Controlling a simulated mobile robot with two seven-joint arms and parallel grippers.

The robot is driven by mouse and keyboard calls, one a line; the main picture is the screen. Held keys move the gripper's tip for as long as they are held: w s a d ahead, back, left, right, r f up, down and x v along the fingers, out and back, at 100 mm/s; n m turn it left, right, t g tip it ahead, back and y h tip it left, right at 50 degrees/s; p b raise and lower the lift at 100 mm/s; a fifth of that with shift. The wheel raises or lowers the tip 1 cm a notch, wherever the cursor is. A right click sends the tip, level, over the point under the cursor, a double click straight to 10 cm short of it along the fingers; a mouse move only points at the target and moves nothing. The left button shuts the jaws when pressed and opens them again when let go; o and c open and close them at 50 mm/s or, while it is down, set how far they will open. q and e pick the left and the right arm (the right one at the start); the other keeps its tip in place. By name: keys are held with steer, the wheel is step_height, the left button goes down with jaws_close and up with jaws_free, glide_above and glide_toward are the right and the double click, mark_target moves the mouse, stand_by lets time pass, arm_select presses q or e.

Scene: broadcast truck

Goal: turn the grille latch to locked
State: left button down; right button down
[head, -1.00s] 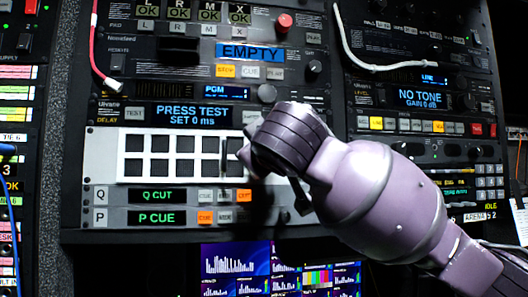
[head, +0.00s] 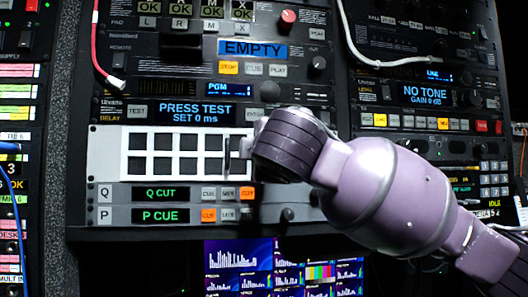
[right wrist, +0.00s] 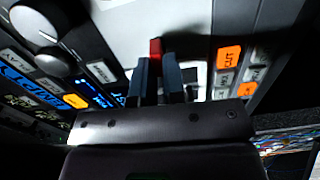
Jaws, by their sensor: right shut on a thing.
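The white grille (head: 199,144) with its rows of black openings sits in the rack in the head view. My right gripper comes in from the right and covers the grille's right end. In the right wrist view my right gripper (right wrist: 158,68) has its two blue-grey fingers close together, shut on a small latch with a red end (right wrist: 155,46) that shows between and beyond the tips. The latch is mostly hidden by the fingers, and my wrist hides it in the head view. Its exact angle cannot be told. My left gripper is not in view.
Below the grille are the Q CUT (head: 160,193) and P CUE (head: 160,215) rows with small buttons. The PRESS TEST display (head: 195,114) and a dark knob (head: 270,91) are just above. Red (head: 107,60) and white (head: 385,62) cables hang across the rack.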

steer(key=shift+f+n, duration=0.1)
steer(key=shift+n, duration=0.3)
steer(key=c, duration=1.2)
jaws_free()
